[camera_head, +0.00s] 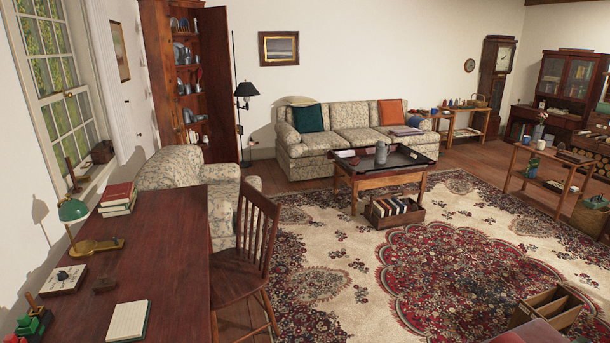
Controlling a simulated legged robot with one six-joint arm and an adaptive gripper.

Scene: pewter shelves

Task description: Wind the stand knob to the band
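I cannot tell for certain which thing is the stand knob. On the dark red-brown desk (165,262) at the left lies a flat cream block (66,284) with a small dark knob-like piece (62,276) on top. It is small in the picture, and I cannot make out a band or mark on it. A brass lamp with a green shade (73,210) stands just behind it. My gripper is not in view, and nothing of my arm shows.
A notebook (128,320), stacked books (117,197) and green and red items (32,326) are on the desk. A wooden chair (247,245) stands at its right side. A low table (365,180) and a sofa (350,120) stand farther back. The patterned rug (330,270) has open floor.

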